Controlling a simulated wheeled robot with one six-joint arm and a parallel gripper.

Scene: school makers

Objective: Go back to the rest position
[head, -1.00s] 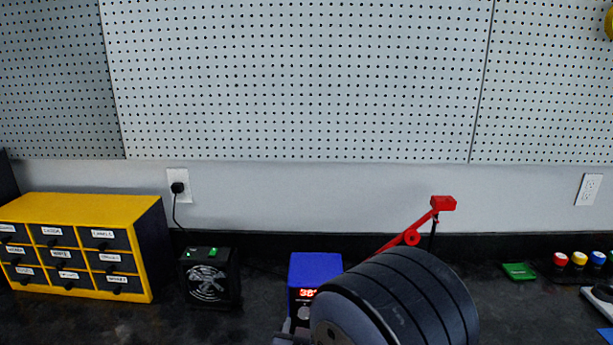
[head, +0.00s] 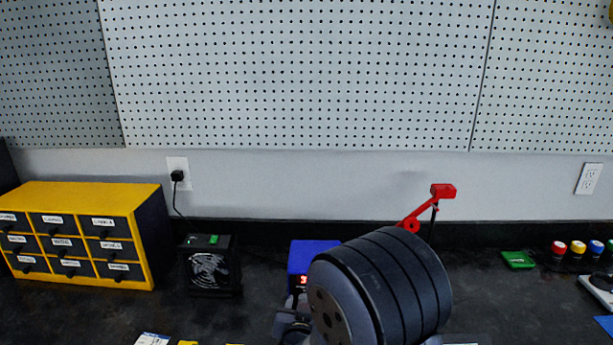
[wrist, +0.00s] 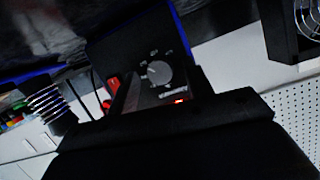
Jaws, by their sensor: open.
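My gripper (wrist: 165,128) shows in the wrist view as a broad dark shape across the bottom, open, with nothing seen in it. Its fingertips are hard to make out. In the head view, a thick black ringed part of my arm stands in the middle foreground and hides the gripper. Behind the arm is a blue soldering station (head: 304,257) with a red display, partly covered. Its dial and red light also show in the wrist view (wrist: 160,73), beyond the gripper.
A yellow drawer cabinet (head: 90,196) stands at left, with a black fan box (head: 209,267) beside it. A red jointed arm (head: 441,191) rises behind my arm. A green board (head: 518,259) and several coloured buttons (head: 578,248) are at right. A pegboard (head: 300,75) covers the wall.

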